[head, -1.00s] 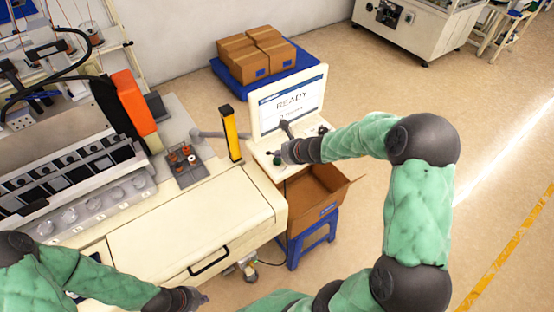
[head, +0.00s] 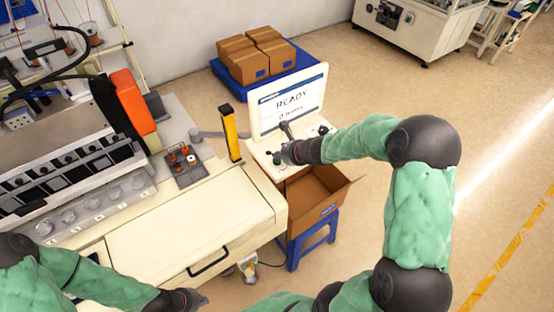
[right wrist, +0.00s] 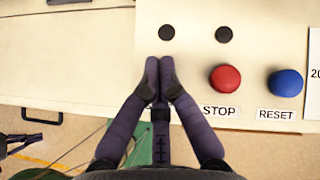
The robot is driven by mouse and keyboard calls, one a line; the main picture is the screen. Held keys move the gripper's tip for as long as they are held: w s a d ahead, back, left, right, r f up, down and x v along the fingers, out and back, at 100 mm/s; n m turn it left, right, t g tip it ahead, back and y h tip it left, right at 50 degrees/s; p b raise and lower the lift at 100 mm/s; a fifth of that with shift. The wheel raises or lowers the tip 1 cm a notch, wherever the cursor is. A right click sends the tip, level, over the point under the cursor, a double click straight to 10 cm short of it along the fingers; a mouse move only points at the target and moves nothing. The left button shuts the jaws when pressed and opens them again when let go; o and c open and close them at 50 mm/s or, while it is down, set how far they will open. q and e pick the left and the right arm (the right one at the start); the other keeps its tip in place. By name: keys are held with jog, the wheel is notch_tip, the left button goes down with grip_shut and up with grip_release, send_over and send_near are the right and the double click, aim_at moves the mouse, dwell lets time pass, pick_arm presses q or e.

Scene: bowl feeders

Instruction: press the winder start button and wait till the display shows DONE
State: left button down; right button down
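The winder display (head: 290,101) is a white-framed screen on the control panel. It reads READY, with a smaller line below. My right gripper (head: 277,154) is over the panel beneath the screen, close to a green button (head: 277,161). In the right wrist view, my right gripper (right wrist: 160,65) has its fingertips together and holds nothing. The red STOP button (right wrist: 225,78) and blue RESET button (right wrist: 286,82) lie to its right. No green button shows there; the fingers may hide it. I cannot tell whether the fingertips touch the panel. My left gripper (head: 196,298) is low by the bench front, its opening unclear.
Two black round parts (right wrist: 166,32) (right wrist: 223,34) sit on the panel beyond the fingertips. A yellow post (head: 230,134) stands left of the screen. An open cardboard box (head: 318,193) on a blue stool (head: 318,238) is below the panel. Floor to the right is clear.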

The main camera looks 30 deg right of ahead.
aim_at(279, 160)
jog(key=shift+f+b, duration=0.75)
dwell(0.8)
jog(key=shift+r, duration=0.15)
jog(key=shift+r+p, duration=0.9)
jog(key=shift+r, duration=0.1)
notch_tip(279, 160, up, 5)
jog(key=p, duration=0.4)
jog(key=shift+r, duration=0.1)
dwell(0.9)
